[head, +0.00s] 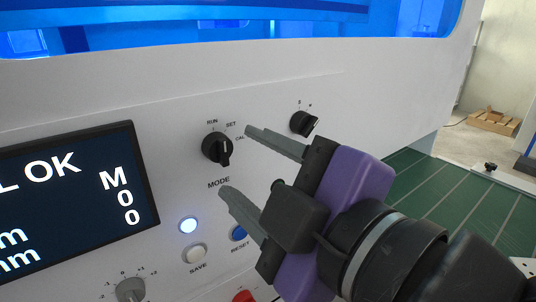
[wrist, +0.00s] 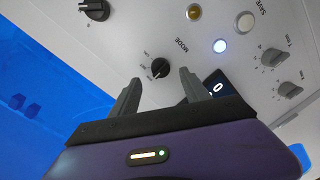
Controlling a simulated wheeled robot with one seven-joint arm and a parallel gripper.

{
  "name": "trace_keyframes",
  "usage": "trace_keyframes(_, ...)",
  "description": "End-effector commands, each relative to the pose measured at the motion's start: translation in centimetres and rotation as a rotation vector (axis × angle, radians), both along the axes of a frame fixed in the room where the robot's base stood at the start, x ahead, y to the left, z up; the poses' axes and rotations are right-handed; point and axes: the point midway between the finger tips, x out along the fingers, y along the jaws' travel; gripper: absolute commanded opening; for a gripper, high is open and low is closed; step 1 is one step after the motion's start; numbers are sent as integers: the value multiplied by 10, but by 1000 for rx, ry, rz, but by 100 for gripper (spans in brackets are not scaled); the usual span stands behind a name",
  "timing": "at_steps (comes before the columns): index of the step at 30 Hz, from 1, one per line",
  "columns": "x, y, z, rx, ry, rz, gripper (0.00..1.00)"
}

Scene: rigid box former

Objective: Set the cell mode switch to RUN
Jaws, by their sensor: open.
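The mode switch is a round black knob (head: 216,149) on the white panel, with MODE printed below it and RUN, SET and CAL around its upper side. It also shows in the wrist view (wrist: 160,68). I cannot tell for sure which label its pointer faces. My gripper (head: 237,160) is open and empty. Its two grey fingers point at the panel, one tip to the upper right of the knob and one below it. In the wrist view the fingertips (wrist: 160,77) stand on either side of the knob, apparently not touching it.
A second black knob (head: 304,123) sits to the right. Below the mode switch are a lit round button (head: 188,225), the SAVE button (head: 195,254) and the blue RESET button (head: 239,233). A dark display (head: 70,205) is at the left. A grey knob (head: 130,290) sits below the display.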

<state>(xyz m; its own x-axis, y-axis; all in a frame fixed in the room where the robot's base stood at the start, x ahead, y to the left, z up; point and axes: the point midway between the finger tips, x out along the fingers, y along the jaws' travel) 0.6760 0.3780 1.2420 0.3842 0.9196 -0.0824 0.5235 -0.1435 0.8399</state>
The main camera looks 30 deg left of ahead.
Motion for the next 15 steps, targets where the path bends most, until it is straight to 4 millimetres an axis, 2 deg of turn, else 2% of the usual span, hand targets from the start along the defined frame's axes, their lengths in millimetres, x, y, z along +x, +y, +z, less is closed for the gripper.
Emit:
trace_keyframes(3,-6,-15,1,1,-1,-2,55)
trace_keyframes(6,-9,-23,2,1,-1,0,55)
trace_keyframes(15,-11,-26,2,-1,0,1,55)
